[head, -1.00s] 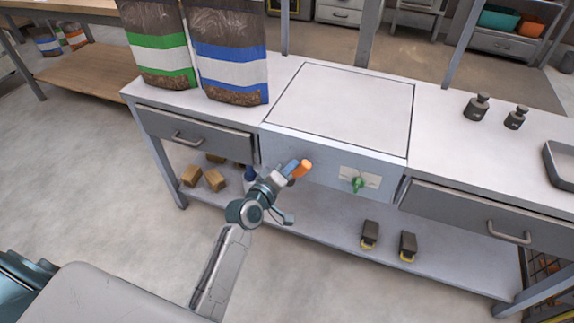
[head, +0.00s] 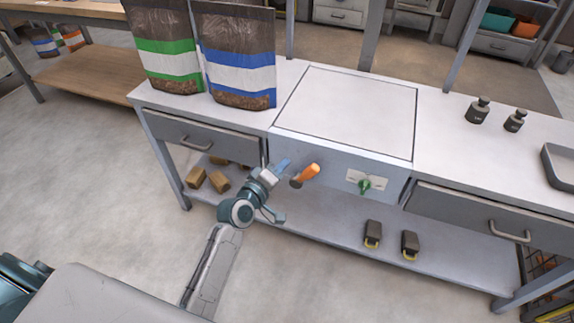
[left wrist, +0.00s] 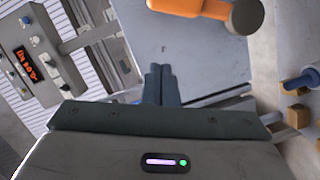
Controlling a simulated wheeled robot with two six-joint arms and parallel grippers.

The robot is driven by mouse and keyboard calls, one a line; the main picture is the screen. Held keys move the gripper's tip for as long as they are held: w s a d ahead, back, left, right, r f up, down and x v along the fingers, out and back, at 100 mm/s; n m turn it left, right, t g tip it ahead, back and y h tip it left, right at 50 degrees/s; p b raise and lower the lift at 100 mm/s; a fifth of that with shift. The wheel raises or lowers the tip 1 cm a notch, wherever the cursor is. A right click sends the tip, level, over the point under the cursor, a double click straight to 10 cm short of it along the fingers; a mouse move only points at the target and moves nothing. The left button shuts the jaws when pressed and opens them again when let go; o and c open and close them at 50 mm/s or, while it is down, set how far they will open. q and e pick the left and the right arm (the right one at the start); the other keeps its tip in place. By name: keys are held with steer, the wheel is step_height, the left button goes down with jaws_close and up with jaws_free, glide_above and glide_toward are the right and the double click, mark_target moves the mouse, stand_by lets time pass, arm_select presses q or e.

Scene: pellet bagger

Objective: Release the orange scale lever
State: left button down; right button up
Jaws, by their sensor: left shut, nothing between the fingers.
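The orange scale lever (head: 306,174) sticks out from the front of the scale housing (head: 335,170), left of a green knob (head: 365,185). In the left wrist view the lever (left wrist: 190,8) crosses the top edge, its orange grip ending in a dark round end. My left gripper (head: 283,166) is just left of the lever in the head view, with a small gap between them. Its two fingers (left wrist: 161,84) are together and empty, below the lever in the wrist view and apart from it. My right gripper is not in view.
Two pellet bags (head: 235,55) stand on the bench at the left. Closed drawers (head: 205,135) flank the scale housing. Two dark weights (head: 478,110) and a tray (head: 560,165) are at the right. Small boxes (head: 219,181) and two dark-and-yellow items (head: 410,244) rest on the lower shelf.

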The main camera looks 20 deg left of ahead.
arm_select(q)
steer(key=v, duration=0.7)
steer(key=shift+s+d, duration=0.25)
steer(key=shift+s, duration=0.2)
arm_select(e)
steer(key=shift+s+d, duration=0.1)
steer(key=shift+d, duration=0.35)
